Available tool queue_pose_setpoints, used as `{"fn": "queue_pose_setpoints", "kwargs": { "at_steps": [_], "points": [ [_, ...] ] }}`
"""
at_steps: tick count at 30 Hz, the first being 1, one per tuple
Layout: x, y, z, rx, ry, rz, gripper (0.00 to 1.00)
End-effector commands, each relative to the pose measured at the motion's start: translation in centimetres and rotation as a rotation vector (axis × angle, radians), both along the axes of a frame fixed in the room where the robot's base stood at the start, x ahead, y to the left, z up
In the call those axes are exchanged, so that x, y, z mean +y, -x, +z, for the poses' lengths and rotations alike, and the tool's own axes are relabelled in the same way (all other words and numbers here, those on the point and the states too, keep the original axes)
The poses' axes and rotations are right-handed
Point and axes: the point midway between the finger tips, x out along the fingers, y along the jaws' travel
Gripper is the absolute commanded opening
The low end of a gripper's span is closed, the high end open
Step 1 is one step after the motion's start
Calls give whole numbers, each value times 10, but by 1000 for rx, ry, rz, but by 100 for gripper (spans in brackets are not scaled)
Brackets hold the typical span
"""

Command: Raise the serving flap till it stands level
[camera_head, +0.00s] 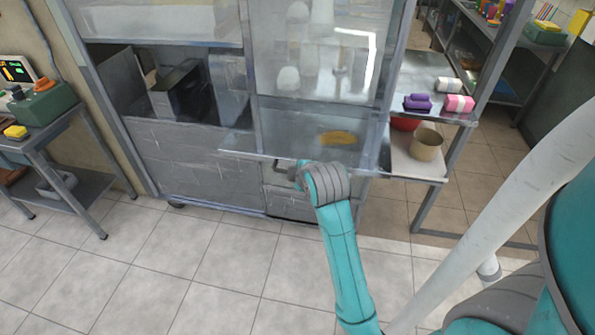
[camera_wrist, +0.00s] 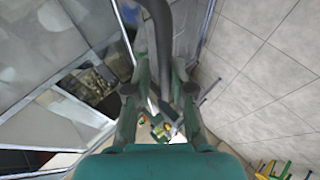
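The serving flap (camera_head: 240,142) is a thin grey panel on the front of the metal stall. It juts out toward me, and its pale front edge runs across the picture; I cannot tell whether it is exactly level. My gripper (camera_head: 284,172) is just below that front edge, pointing left, partly hidden by my wrist. In the wrist view my gripper (camera_wrist: 157,92) has its two fingers apart. A dark curved bar (camera_wrist: 158,40) runs down from the top between them. I cannot tell whether it touches either finger, or whether it belongs to the flap.
The stall's grey lower panels (camera_head: 195,165) stand close behind my gripper. A side shelf (camera_head: 415,165) at the right holds a tan pot (camera_head: 426,145) and a red bowl (camera_head: 405,123). A table (camera_head: 45,135) with a scale stands at the left. The tiled floor (camera_head: 190,270) in front is clear.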

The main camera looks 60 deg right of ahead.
Motion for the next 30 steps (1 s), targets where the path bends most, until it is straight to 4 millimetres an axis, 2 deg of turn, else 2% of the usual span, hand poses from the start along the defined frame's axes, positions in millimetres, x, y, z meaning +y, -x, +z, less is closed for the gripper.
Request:
{"fn": "queue_pose_setpoints", "kwargs": {
  "at_steps": [12,30],
  "points": [
    [28,36,37,-3,3,0,23],
    [31,40,40,-2,2,-1,23]
  ]
}}
